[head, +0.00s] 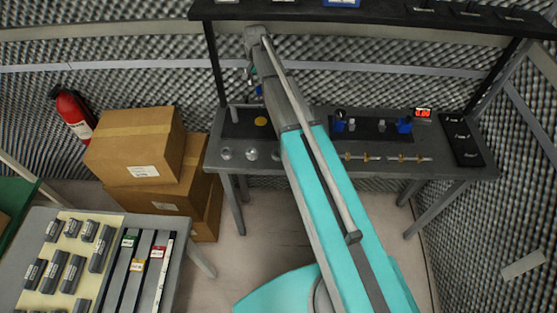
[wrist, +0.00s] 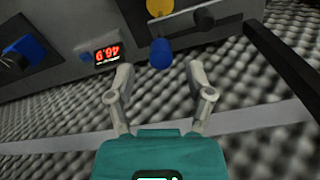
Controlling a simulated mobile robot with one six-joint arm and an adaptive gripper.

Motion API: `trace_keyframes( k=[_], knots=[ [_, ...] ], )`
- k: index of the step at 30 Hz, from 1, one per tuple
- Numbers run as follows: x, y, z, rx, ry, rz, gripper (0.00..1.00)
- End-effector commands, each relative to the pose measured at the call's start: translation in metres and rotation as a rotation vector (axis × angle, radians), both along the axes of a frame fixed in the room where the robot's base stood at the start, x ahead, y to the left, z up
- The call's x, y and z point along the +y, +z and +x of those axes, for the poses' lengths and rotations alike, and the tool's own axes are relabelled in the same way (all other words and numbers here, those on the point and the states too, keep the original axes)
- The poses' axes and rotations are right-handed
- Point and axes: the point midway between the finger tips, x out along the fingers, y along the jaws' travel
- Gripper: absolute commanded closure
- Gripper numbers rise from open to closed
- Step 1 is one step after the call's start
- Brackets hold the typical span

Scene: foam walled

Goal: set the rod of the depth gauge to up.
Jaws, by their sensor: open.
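My gripper (wrist: 158,67) is open, with its two fingers spread and nothing held between them. A blue rounded knob (wrist: 160,52) shows just beyond the gap between the fingertips; I cannot tell how far off it is. In the head view the yellow disc (head: 261,121) sits on a dark plate at the bench's left end, beside my arm. I cannot tell the rod's setting; my arm hides part of this area.
A dark shelf (head: 390,17) runs above. Cardboard boxes (head: 135,145) stand left.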

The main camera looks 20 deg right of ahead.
Motion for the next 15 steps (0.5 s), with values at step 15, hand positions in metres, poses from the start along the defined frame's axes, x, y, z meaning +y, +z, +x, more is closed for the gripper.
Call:
trace_keyframes(
  k=[15],
  knots=[
    [0.0,-0.034,-0.059,0.0,0.107,0.0,0.33]
  ],
)
